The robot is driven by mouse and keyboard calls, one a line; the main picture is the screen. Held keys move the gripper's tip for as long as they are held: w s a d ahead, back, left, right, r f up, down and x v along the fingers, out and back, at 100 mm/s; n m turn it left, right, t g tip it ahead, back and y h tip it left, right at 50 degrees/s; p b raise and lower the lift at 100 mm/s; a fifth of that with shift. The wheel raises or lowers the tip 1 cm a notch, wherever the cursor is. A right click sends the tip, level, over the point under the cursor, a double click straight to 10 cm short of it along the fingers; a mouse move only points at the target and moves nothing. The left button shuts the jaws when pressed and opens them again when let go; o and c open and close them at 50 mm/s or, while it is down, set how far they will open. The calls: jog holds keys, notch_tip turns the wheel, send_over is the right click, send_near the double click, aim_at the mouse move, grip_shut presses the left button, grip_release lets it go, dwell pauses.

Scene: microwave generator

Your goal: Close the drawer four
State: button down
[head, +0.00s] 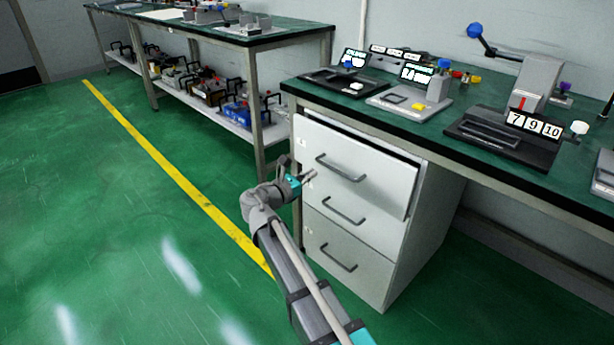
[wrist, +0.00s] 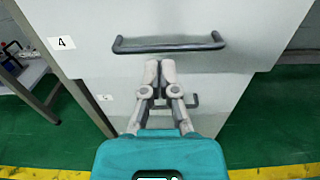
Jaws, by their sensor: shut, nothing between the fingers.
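The drawer marked 4 is the top drawer (head: 355,172) of a white cabinet, and it stands out a little from the drawers below it. Its front (wrist: 200,22) fills the upper wrist view, with the label "4" (wrist: 61,43) at left and a dark bar handle (wrist: 168,46) across the middle. My gripper (head: 310,176) is in front of the cabinet, near the left lower part of this drawer. In the wrist view its fingers (wrist: 160,65) are together and empty, just below the handle in the picture. Whether they touch the drawer front I cannot tell.
Two lower drawers, the middle (head: 345,212) and the bottom (head: 340,258), look shut. The green bench top (head: 450,135) with several devices overhangs the cabinet. Another bench (head: 250,38) stands at the back left. The green floor (head: 130,220) at left is clear.

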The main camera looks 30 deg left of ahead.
aim_at(341, 156)
jog(key=x, duration=1.1)
jog(key=shift+w, duration=0.2)
